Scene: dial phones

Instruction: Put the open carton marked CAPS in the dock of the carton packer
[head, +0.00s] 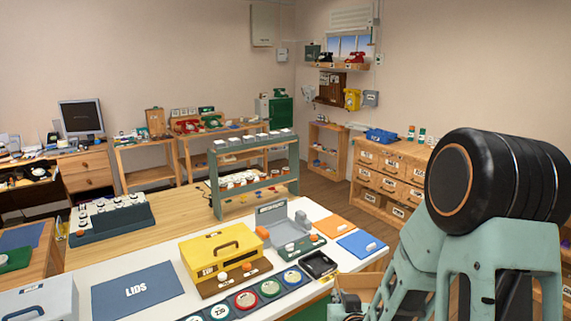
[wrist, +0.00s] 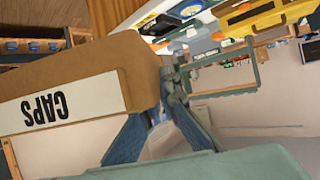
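The brown carton (wrist: 100,70) fills the left of the wrist view, its white CAPS label (wrist: 58,103) upside down. My gripper (wrist: 168,95) is at the carton's right end, its blue fingers either side of the wall and seemingly shut on it; the carton partly hides one finger. In the head view, a brown piece of carton (head: 366,281) shows low beside my arm, past the white table's right edge; my gripper is mostly hidden there. A grey and green machine (head: 297,240) with an upright plate and orange knobs, apparently the carton packer, stands on the white table; its dock is unclear.
A black tray (head: 319,265), a blue pad (head: 362,244) and an orange pad (head: 337,227) lie right. A LIDS mat (head: 137,290) lies left. A green rack (head: 253,172) rises behind.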

